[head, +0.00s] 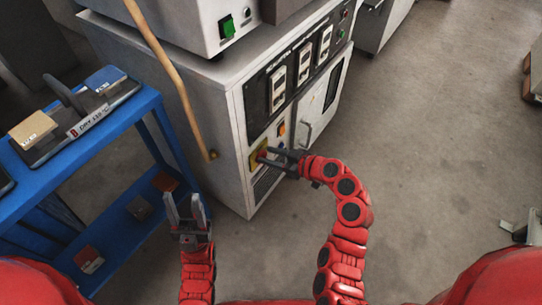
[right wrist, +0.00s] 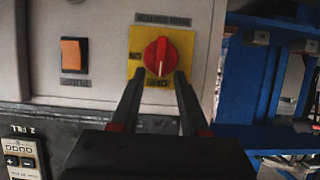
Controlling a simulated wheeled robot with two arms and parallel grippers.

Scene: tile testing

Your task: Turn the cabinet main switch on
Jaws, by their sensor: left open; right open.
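The cabinet (head: 232,125) is light grey with a dark control panel. Its main switch is a red rotary knob on a yellow plate, low on the front; the knob shows in the head view (head: 262,156) and in the right wrist view (right wrist: 159,57). In the wrist view the knob's white line runs nearly vertical. My right gripper (right wrist: 160,78) is open, its fingertips at the knob's lower edge, one on each side; I cannot tell whether they touch it. My left gripper (head: 184,199) is open and empty, pointing up, left of the cabinet.
An orange rocker switch (right wrist: 75,55) sits beside the yellow plate. A blue cart (head: 60,185) with tiles stands at the left. A box with a green switch (head: 227,27) rests on the cabinet. A tan pole or hose (head: 178,80) hangs along its side.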

